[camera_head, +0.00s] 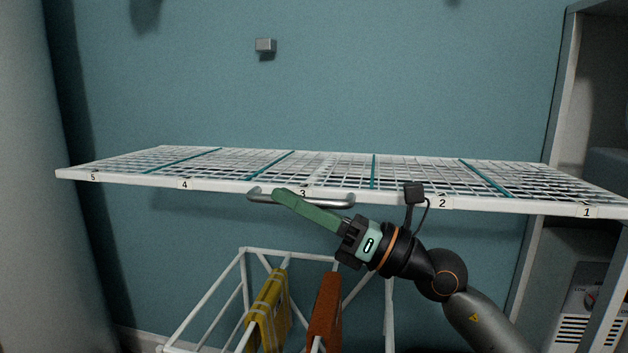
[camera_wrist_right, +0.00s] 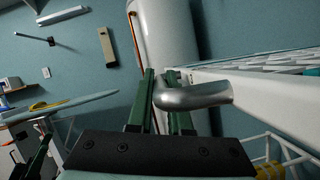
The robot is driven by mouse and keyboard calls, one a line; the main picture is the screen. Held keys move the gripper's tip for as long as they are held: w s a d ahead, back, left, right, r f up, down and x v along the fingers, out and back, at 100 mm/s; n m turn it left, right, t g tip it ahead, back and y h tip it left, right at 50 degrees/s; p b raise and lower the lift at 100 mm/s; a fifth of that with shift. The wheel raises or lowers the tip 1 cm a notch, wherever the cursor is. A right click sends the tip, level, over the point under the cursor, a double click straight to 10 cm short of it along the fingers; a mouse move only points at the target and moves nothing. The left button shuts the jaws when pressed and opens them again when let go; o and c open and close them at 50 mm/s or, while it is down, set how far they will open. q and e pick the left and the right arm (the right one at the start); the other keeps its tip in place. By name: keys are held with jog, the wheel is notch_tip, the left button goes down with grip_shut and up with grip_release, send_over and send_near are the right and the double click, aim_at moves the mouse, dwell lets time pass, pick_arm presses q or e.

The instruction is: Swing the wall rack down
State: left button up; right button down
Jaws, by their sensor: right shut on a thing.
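The white wire wall rack (camera_head: 235,189) stands out almost level from the teal wall, its front edge marked with number labels from 5 at the left to 1 at the right. A grey metal bar handle (camera_head: 335,201) is fixed at the front edge near label 3. My right gripper (camera_head: 281,196) reaches in from the lower right, its green fingers shut on the handle. In the right wrist view the handle (camera_wrist_right: 195,96) passes between the fingers, and the rack edge (camera_wrist_right: 245,82) is beside it at the right. My left gripper is not in view.
Below the rack stands a white drying frame (camera_head: 215,310) with a yellow cloth (camera_head: 268,312) and a rust-brown cloth (camera_head: 325,308). A small grey block (camera_head: 265,46) sits on the wall above. A tall cabinet (camera_head: 560,110) stands at the right.

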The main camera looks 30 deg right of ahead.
notch_tip(320, 180, down, 2)
jog(key=shift+f+b, duration=0.1)
jog(key=shift+b, duration=0.25)
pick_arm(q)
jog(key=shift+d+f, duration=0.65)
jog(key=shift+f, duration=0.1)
pick_arm(e)
jog(key=shift+f, duration=0.2)
jog(key=shift+a+f, duration=0.1)
jog(key=shift+f, duration=0.1)
jog(key=c, duration=1.1)
grip_release()
jog(key=shift+r, duration=0.1)
jog(key=shift+s, duration=0.1)
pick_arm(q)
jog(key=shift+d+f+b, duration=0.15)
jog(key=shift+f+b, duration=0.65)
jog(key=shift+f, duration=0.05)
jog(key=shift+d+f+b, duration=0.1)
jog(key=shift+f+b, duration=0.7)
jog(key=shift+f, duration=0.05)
pick_arm(e)
jog(key=shift+v, duration=6.3)
